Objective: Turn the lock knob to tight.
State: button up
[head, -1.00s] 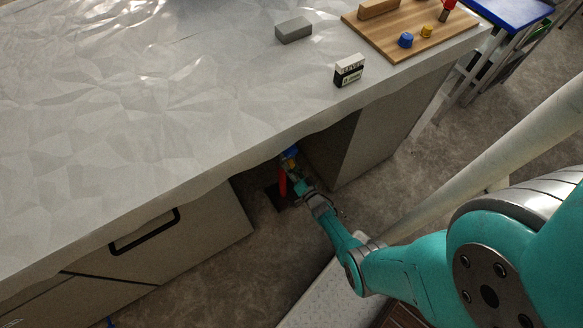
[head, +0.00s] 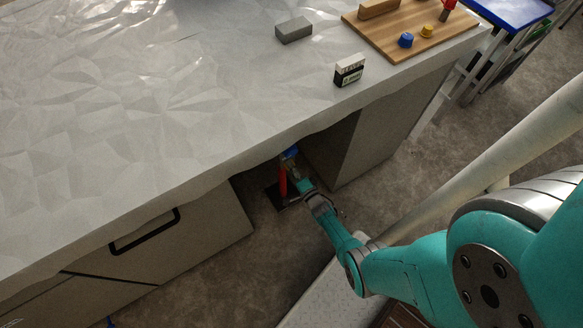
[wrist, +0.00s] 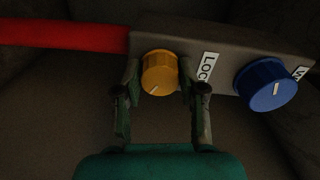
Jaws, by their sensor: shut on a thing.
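The yellow lock knob (wrist: 160,72) sits on a dark panel beside a partly hidden label reading "LOC". A pale mark shows near the lower part of its face. My gripper (wrist: 159,80) is shut on this knob, one finger on its left side and one on its right. In the head view my gripper (head: 299,178) reaches into the recess under the worktop. The knob cannot be made out there.
A larger blue knob (wrist: 266,84) is on the panel right of the yellow one. A red bar (wrist: 60,34) runs left from the panel. The worktop edge (head: 215,170) overhangs the recess, and a cabinet side (head: 350,150) stands to its right.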

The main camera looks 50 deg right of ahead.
dwell(0.3)
jog(key=o, duration=1.1)
jog(key=shift+o, duration=0.2)
jog(key=v, duration=1.2)
